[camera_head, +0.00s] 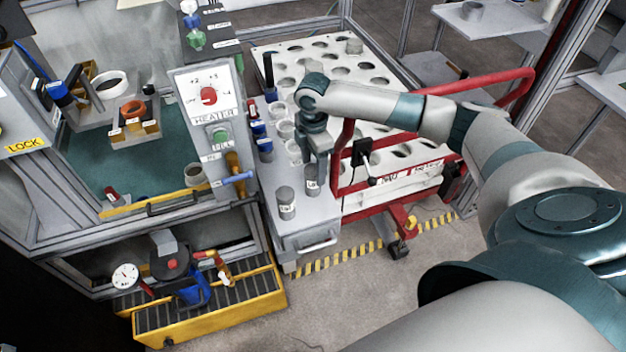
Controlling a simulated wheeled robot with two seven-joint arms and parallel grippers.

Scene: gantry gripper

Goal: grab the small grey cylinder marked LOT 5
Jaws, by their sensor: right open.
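Two small grey cylinders with white labels stand upright near the front of the narrow grey bench (308,222). One grey cylinder (286,206) is nearer the front left corner. The other grey cylinder (312,186) stands just behind it to the right. The label print is too small to tell which is LOT 5. My right gripper (315,172) points down from above at the rear cylinder. It is open, with its fingers at that cylinder's upper part; I cannot tell whether they touch it. My left gripper is not in view.
Blue-capped bottles (264,146) and pale cups line the bench behind the gripper. A red-railed cart (398,190) with a white holed top stands close on the right. The heater panel (208,98) rises on the left. A yellow-edged crate (214,321) sits low in front.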

